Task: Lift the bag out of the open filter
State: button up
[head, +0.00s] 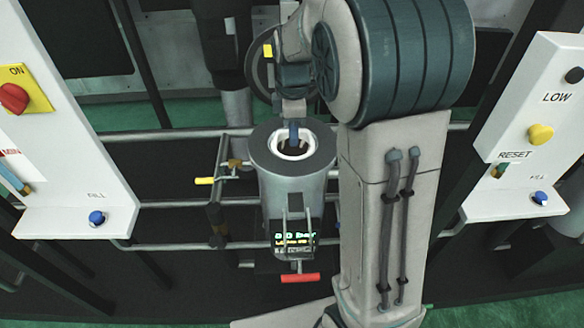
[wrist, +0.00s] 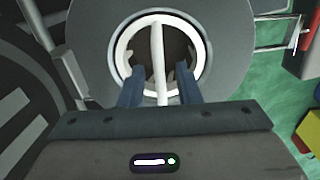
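The open filter (head: 291,188) is a grey upright cylinder in the middle of the head view, with a wide dark flange around its mouth. The bag (head: 279,147) shows as a white ring inside the mouth. In the wrist view, the bag (wrist: 119,52) has a white ring with a straight white bar across it, over a dark hollow. My gripper (head: 293,139) points down at the mouth. In the wrist view, the blue fingers of my gripper (wrist: 160,72) stand apart, one on each side of the bar, with gaps visible. The fingertips' exact depth is hard to tell.
A red-handled lever (head: 300,278) is low on the filter's front, and a yellow-handled valve (head: 204,181) is at its left. White control panels (head: 70,150) (head: 530,130) stand on both sides. Metal rails (head: 165,204) run across beside the filter.

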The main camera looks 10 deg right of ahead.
jog(key=shift+f, duration=0.35)
grip_shut()
jog(key=shift+r, duration=0.15)
